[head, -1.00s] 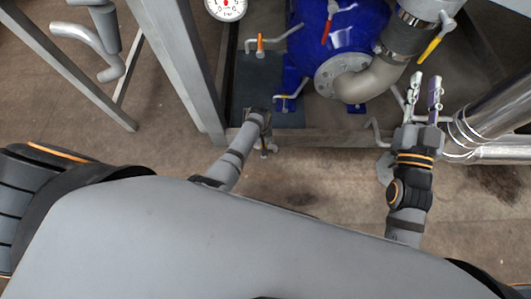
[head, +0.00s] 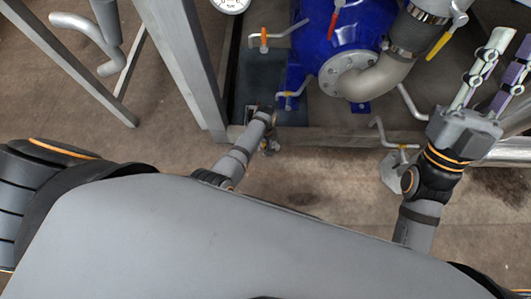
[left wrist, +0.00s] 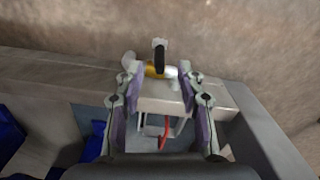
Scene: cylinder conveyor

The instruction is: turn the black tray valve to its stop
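The tray valve shows in the left wrist view as a short black lever (left wrist: 160,58) above a brass and silver fitting. In that view my left gripper (left wrist: 160,84) has its two fingers apart, with a pale block between them; the black lever is just beyond the fingertips. I cannot tell whether a finger touches the lever. In the head view my left gripper (head: 267,143) is at the tray's front edge, and its own wrist hides most of the valve. The dark tray (head: 252,75) lies behind it. My right gripper (head: 508,50) is open and empty at the far right.
A blue vessel (head: 325,40) with a flanged pipe (head: 385,80) stands at the back. An orange-handled valve (head: 264,38), a red lever (head: 334,22) and a yellow lever (head: 438,46) are nearby. A grey frame post (head: 190,70) stands left of the tray. Open floor lies in front.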

